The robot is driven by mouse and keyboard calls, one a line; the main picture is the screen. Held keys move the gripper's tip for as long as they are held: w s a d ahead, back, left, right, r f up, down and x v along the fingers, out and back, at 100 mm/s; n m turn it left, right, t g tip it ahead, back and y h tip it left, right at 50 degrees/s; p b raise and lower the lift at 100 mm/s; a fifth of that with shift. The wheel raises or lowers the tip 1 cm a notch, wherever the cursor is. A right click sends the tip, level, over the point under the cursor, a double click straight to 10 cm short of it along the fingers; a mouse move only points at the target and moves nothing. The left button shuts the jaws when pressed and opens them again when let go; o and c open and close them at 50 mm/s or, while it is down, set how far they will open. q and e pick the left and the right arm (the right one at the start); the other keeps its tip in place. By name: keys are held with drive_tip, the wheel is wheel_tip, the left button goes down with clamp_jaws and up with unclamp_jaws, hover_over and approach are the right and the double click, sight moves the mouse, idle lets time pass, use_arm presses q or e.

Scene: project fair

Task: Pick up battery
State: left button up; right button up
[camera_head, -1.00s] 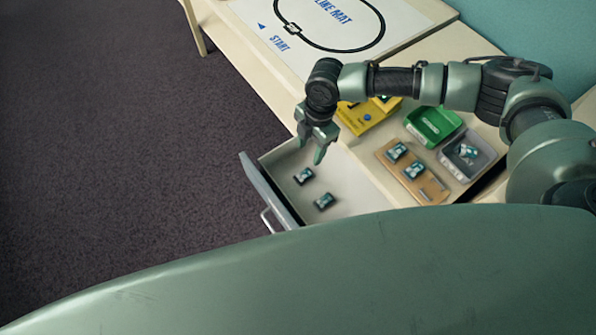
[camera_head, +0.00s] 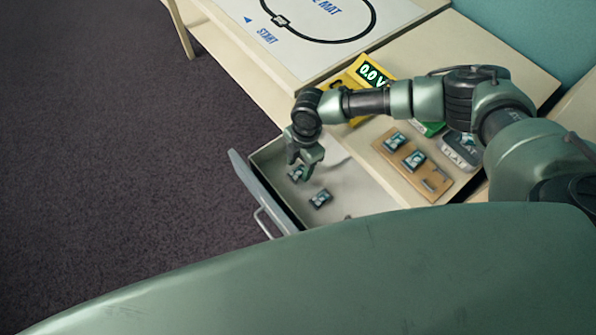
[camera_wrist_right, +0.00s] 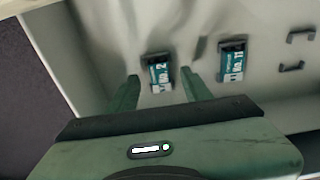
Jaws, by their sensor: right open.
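Two dark batteries with teal and white labels lie apart in the open drawer (camera_head: 365,190). The one marked No. 2 (camera_wrist_right: 159,74) shows partly behind my gripper in the head view (camera_head: 297,174). The other, marked No. 11 (camera_wrist_right: 232,60), lies nearer the front of the head view (camera_head: 320,198). My right gripper (camera_head: 299,165) is open, over the drawer at the No. 2 battery. In the right wrist view its fingertips (camera_wrist_right: 160,79) stand on either side of that battery, not closed on it. My left gripper is not in view.
On the table, a wooden holder (camera_head: 433,192) bears two more batteries (camera_head: 395,142). Beside it are a grey box (camera_head: 461,155) marked FLAT, a partly hidden green box (camera_head: 430,128) and a yellow meter (camera_head: 374,72) reading 0.0 V. A line mat (camera_head: 310,55) lies farther back.

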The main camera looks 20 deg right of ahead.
drive_tip(key=shift+f, duration=0.6)
clamp_jaws()
